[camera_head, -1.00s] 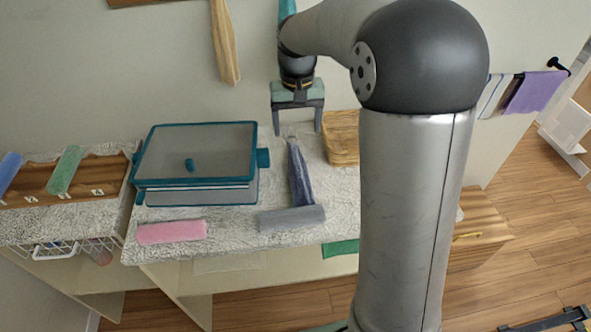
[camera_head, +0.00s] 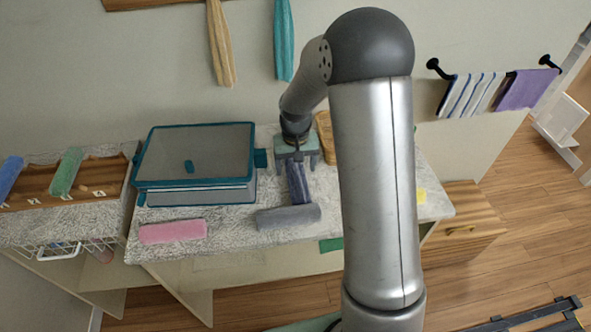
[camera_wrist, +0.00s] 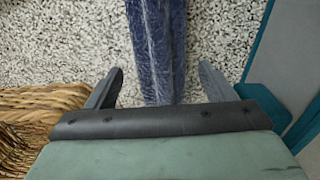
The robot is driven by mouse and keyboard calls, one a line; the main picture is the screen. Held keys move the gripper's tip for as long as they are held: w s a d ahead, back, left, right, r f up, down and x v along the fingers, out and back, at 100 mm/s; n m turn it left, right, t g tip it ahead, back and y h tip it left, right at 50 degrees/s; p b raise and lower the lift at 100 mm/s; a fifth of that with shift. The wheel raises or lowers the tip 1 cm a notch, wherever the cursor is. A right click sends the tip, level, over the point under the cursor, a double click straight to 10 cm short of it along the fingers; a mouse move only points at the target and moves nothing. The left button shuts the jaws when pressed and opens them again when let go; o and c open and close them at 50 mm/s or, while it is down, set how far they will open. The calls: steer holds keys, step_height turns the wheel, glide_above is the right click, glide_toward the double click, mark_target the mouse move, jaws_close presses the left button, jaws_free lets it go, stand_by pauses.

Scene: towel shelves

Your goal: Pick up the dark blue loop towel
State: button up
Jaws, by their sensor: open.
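The dark blue towel (camera_head: 297,187) lies as a long narrow strip on the speckled countertop, beside the teal-framed box. In the wrist view the dark blue towel (camera_wrist: 158,50) runs from the top edge down between my gripper's two fingers. My gripper (camera_head: 297,165) is over the towel's far end, pointing down. In the wrist view my gripper (camera_wrist: 160,85) is open, with one finger on each side of the towel and speckled counter showing in both gaps. Whether the fingertips touch the counter cannot be told. The gripper hides the towel's far end in the head view.
The teal-framed box (camera_head: 197,165) stands close to the left and a wicker basket (camera_head: 325,137) close to the right. A grey rolled towel (camera_head: 288,217) lies at the towel's near end. A pink towel (camera_head: 172,231) lies at the counter's front left. Towels hang on a wall rail (camera_head: 500,75).

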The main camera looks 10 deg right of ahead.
steer(key=shift+f, duration=0.65)
steer(key=c, duration=1.2)
steer(key=shift+o, duration=0.2)
steer(key=shift+r, duration=0.1)
